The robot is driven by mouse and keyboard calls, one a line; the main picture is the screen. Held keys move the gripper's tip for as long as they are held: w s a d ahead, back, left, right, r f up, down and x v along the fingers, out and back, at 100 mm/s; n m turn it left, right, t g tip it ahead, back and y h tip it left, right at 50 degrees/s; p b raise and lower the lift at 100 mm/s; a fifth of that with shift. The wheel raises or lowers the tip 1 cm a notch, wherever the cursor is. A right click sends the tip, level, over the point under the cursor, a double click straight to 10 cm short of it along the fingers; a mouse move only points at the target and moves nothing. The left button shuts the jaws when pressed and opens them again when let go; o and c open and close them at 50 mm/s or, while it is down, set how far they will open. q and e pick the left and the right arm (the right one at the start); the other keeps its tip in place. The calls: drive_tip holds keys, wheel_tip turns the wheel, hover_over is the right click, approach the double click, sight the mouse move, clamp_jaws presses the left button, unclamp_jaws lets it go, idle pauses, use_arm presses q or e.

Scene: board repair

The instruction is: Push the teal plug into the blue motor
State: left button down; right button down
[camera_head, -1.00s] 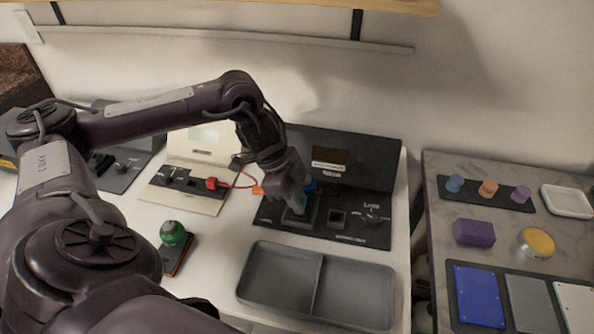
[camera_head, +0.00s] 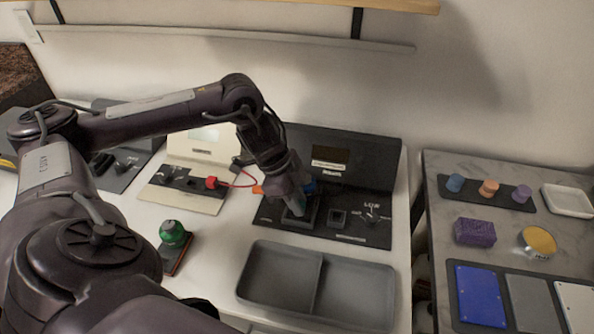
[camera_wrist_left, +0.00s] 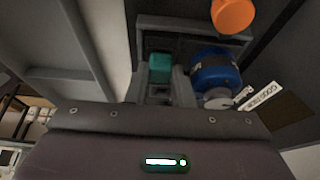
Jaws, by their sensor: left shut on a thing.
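My left gripper (camera_head: 298,204) points down over the dark board station (camera_head: 270,214), at the square holder on its left part. In the left wrist view, the teal plug (camera_wrist_left: 160,68) sits between the fingers of the left gripper (camera_wrist_left: 160,88), which is shut on it. The blue motor (camera_wrist_left: 216,70) lies right beside the plug in the wrist view. Only a bit of the motor (camera_head: 310,186) shows behind the gripper in the head view. I cannot tell whether plug and motor touch. My right gripper is not in view.
An orange round part (camera_wrist_left: 233,15) is close to the motor. A grey two-part tray (camera_head: 317,314) stands in front of the station. A cream panel with a red plug (camera_head: 211,183) and a green-topped tool (camera_head: 172,232) are to the left. A marble side table (camera_head: 440,170) is at right.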

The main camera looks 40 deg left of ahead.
use_arm(q)
drive_tip(key=c, duration=1.2)
unclamp_jaws()
drive_tip(key=shift+r, duration=0.1)
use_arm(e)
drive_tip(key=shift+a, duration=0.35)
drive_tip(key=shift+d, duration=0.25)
use_arm(q)
drive_tip(key=shift+o, duration=0.7)
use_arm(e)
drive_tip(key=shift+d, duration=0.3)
use_arm(q)
drive_tip(key=shift+w+r, duration=0.1)
drive_tip(key=shift+w, duration=0.05)
drive_tip(key=shift+c, duration=0.3)
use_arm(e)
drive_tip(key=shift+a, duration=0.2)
